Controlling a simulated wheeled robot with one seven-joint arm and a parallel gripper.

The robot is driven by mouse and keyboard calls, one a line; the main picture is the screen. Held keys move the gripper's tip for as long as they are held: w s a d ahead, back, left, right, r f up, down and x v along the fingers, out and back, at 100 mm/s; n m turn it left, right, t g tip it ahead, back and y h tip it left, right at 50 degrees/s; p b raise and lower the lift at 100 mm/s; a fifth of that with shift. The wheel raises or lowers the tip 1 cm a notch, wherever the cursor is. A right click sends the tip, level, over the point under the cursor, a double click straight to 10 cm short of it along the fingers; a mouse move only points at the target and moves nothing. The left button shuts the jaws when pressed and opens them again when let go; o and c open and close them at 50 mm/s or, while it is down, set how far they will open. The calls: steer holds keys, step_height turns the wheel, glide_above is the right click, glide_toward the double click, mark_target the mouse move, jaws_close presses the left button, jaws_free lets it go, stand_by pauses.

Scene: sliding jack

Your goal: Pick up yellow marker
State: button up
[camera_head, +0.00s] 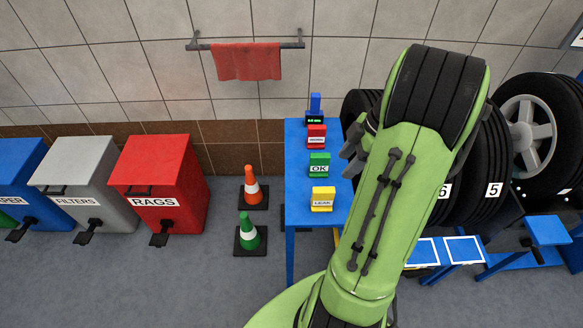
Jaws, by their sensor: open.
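The yellow marker (322,199) is a small upright block with a white label, which seems to read LEAK. It stands near the front of the narrow blue table (299,228). A green marker (319,166) labelled OK, a red marker (316,137) and a blue item (315,106) stand in a row behind it. My gripper (350,151) is dark grey and partly hidden by my green arm. It is open, at the table's right side, up and right of the yellow marker in the picture. It appears apart from the markers; its height is hard to judge.
Orange (251,188) and green (250,234) cones stand on the floor left of the table. Red (162,178), grey and blue bins stand further left. Large tyres (484,165) and a blue bench (548,231) are at right. The front-left floor is clear.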

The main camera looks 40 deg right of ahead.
steer(key=b, duration=0.2)
glide_toward(325, 190)
step_height(325, 190, down, 2)
steer(key=x, duration=1)
steer(key=shift+w+a+f+b, duration=0.2)
steer(key=shift+w+a+b, duration=0.15)
steer(key=shift+w+b, duration=0.05)
steer(key=shift+s+r, duration=0.1)
jaws_close()
